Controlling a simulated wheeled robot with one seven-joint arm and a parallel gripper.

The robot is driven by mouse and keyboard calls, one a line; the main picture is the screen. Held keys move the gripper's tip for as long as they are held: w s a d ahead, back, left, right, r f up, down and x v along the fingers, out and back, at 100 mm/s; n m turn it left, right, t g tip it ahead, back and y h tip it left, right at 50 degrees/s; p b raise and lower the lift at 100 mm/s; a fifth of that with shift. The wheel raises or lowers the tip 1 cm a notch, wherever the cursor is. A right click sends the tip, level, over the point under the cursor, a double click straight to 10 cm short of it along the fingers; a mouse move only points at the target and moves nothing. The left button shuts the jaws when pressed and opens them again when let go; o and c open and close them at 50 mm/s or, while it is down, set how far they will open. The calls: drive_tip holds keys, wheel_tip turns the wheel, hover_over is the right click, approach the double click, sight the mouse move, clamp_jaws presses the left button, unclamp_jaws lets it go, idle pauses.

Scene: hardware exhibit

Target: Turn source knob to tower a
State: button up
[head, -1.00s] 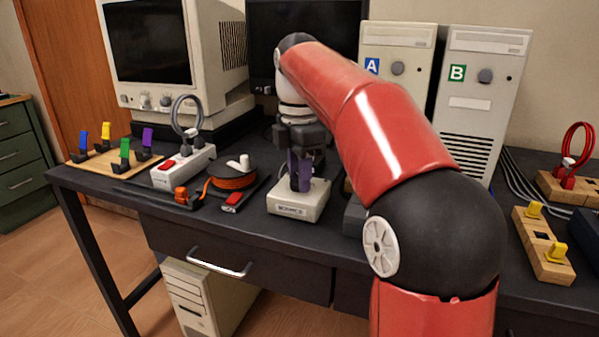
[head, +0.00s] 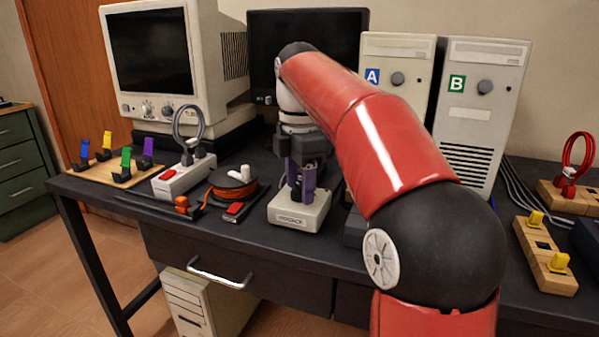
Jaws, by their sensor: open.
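A small beige box (head: 298,213) with a label on its front, too small to read, stands near the front edge of the desk. It appears to be the source knob's box; the knob itself is hidden or cannot be told apart behind my fingers. My gripper (head: 301,188) points down just over this box, its purple-tinted fingers apart and close to its top. I cannot tell whether they touch anything. Tower A (head: 397,55) stands upright at the back with a blue "A" label, partly hidden by my red arm. Tower B (head: 485,60), with a green "B" label, stands to its right.
Left of the box lie an orange cable reel (head: 233,190), a white power strip (head: 183,176) and a wooden board with coloured clips (head: 128,172). A CRT monitor (head: 155,60) and a dark flat screen (head: 310,45) stand behind. Wooden blocks with yellow pieces (head: 545,256) lie at right.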

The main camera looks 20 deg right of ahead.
sight(300, 186)
wheel_tip(300, 186, up, 8)
drive_tip(key=shift+f, duration=0.25)
drive_tip(key=shift+s, duration=0.1)
idle(0.4)
